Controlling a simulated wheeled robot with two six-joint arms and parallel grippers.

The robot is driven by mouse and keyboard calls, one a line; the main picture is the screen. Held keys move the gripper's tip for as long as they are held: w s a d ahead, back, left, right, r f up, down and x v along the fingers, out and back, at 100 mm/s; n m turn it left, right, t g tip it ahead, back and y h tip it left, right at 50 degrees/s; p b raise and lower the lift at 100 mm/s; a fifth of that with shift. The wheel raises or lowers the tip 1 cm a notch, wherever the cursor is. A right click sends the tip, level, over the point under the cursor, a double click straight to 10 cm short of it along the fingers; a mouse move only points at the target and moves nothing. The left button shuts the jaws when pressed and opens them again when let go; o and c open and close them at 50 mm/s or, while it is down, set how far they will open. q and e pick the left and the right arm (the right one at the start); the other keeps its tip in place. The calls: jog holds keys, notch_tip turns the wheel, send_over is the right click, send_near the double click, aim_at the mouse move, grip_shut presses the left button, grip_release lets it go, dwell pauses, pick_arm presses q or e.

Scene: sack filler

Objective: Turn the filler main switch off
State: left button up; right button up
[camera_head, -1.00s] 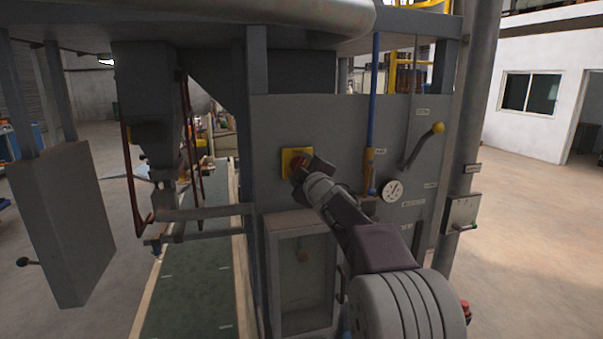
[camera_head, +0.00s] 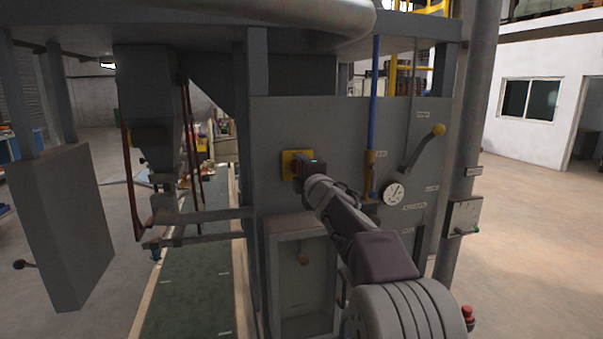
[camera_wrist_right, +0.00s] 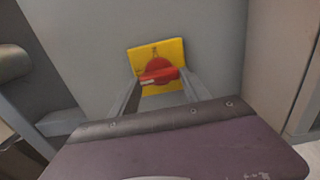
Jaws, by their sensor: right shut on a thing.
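The main switch is a red rotary knob (camera_wrist_right: 159,72) on a yellow square plate (camera_head: 289,163) on the grey machine panel (camera_head: 330,125). The plate also shows in the right wrist view (camera_wrist_right: 174,49). My right gripper (camera_head: 303,170) is at the switch, its fingers on either side of the red handle and shut on it. In the wrist view the handle's pale-edged grip lies roughly crosswise, slightly tilted, between the fingertips (camera_wrist_right: 157,82). In the head view the gripper hides most of the knob. My left gripper is not in view.
Below is a framed recess (camera_head: 303,225) with a red-brown knob. A grey box (camera_head: 62,225) hangs at the left.

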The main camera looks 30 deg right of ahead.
dwell(0.4)
jog(key=o, duration=1.4)
jog(key=v, duration=0.9)
jog(key=shift+d+b, duration=0.1)
jog(key=shift+b, duration=0.2)
jog(key=shift+f, duration=0.1)
jog(key=shift+s, duration=0.1)
